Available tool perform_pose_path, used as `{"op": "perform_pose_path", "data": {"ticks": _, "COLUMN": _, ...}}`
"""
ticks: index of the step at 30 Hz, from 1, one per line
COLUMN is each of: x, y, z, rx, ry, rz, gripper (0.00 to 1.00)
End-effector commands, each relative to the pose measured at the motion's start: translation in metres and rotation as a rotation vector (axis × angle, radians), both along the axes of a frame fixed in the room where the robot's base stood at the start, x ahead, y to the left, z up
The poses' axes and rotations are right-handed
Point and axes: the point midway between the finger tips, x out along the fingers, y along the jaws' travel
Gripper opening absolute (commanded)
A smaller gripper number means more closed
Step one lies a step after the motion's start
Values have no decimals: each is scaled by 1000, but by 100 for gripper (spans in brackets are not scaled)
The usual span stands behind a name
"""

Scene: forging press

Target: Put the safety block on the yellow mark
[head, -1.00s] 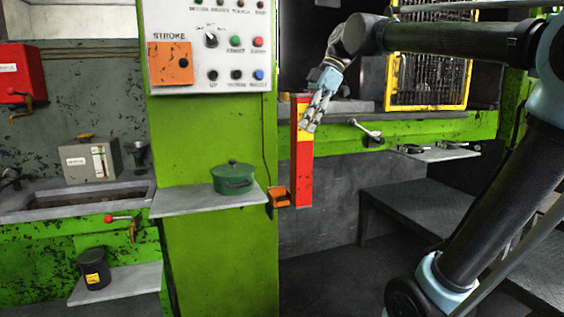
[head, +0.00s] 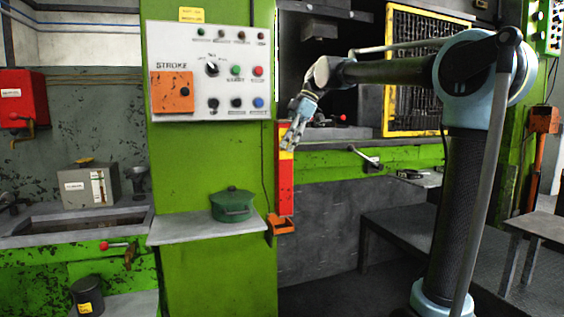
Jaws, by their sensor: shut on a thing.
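The safety block (head: 285,185) is a long red bar with a yellow band near its upper part. It stands upright in the picture in front of the press, right of the green column. My gripper (head: 291,138) is shut on it at the yellow band, reaching down from the upper right. The fingers hide part of the band. The block's lower end is close to a small orange bracket (head: 280,225); I cannot tell whether they touch. I cannot make out the yellow mark; the press bed (head: 345,133) is partly hidden behind my arm.
A control panel (head: 208,72) is on the column. A shelf (head: 205,231) holds a green pot (head: 233,205). A lever handle (head: 365,157) sticks out from the press front. A yellow-framed mesh guard (head: 418,75) stands behind my arm. A grey bench (head: 430,228) is at lower right.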

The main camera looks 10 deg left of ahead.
Motion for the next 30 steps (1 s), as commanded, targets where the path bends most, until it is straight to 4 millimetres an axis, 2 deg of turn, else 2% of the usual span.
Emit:
{"op": "perform_pose_path", "data": {"ticks": 12, "x": 31, "y": 20, "z": 0, "rx": 1, "ry": 1, "rz": 0, "gripper": 0}}
{"op": "perform_pose_path", "data": {"ticks": 21, "x": 30, "y": 19, "z": -26, "rx": 1, "ry": 1, "rz": 0, "gripper": 0}}
{"op": "perform_pose_path", "data": {"ticks": 30, "x": 30, "y": 19, "z": -39, "rx": 1, "ry": 1, "rz": 0, "gripper": 0}}
